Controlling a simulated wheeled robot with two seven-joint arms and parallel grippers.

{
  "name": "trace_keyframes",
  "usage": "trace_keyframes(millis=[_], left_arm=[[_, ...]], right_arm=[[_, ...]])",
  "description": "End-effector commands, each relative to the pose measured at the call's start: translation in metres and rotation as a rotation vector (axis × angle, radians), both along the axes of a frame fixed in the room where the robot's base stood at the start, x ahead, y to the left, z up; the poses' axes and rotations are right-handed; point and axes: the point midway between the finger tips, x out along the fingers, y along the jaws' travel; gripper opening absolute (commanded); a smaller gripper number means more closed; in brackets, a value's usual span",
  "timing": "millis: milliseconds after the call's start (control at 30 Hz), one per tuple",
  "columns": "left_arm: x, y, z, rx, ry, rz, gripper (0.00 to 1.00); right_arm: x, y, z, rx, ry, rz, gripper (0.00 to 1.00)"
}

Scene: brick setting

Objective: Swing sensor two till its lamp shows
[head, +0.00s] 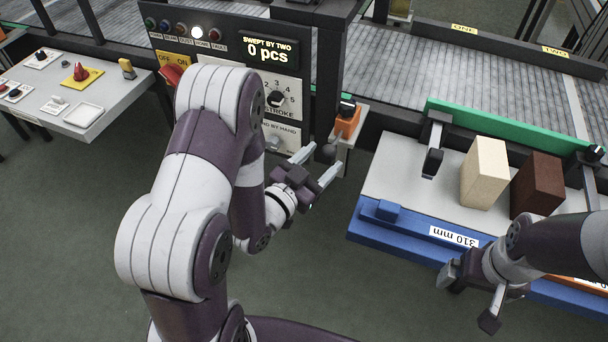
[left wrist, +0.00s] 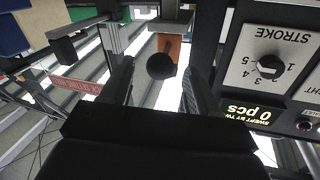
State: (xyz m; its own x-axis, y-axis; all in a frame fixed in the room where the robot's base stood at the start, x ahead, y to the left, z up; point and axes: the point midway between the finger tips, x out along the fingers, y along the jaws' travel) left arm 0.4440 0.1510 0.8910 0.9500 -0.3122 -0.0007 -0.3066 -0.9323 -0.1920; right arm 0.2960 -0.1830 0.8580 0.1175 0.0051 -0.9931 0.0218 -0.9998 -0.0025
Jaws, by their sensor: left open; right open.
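My left gripper (head: 317,164) is open beside the control panel. Its fingers stand either side of a dark ball knob (head: 325,153), which also shows between the fingers in the left wrist view (left wrist: 160,66). Contact is not clear. An orange block (head: 347,122) with a black top stands just behind the knob. Labels ONE (head: 464,28) and TWO (head: 554,50) are on the far conveyor rail. I cannot tell which device is sensor two. On the panel's lamp row one white lamp (head: 197,32) is lit. My right gripper (head: 468,297) is open and empty in front of the blue-edged table.
A cream brick (head: 485,172) and a dark brown brick (head: 537,185) stand on the grey table (head: 392,172) at right. A black bracket (head: 433,150) stands left of them. The panel display (head: 268,52) reads 0 pcs. A side desk (head: 50,90) stands at left.

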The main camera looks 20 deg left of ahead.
Motion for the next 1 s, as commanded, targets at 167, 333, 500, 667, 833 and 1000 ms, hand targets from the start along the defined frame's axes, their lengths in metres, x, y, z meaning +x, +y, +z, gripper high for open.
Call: trace_keyframes(millis=[167,333,500,667,833,1000], left_arm=[[-0.041,0.015,-0.001,-0.002,0.001,0.006,0.6],[-0.064,0.022,-0.001,0.0,0.0,0.004,0.6],[-0.069,0.023,0.0,0.0,-0.001,0.001,0.6],[-0.069,0.022,0.0,0.0,-0.001,0.0,0.6],[-0.069,0.022,0.0,0.0,-0.001,0.0,0.6],[-0.071,0.02,-0.027,0.002,0.14,-0.011,0.6]], right_arm=[[0.0,0.0,-0.005,0.0,0.0,0.0,1.0],[0.0,0.0,-0.007,0.0,0.0,0.0,1.0],[0.0,0.0,-0.007,0.0,0.0,0.0,1.0],[0.0,0.0,-0.007,0.0,0.0,0.0,1.0],[0.0,0.0,-0.007,0.0,0.0,0.0,1.0],[0.0,0.0,-0.007,0.0,0.0,0.0,1.0]])
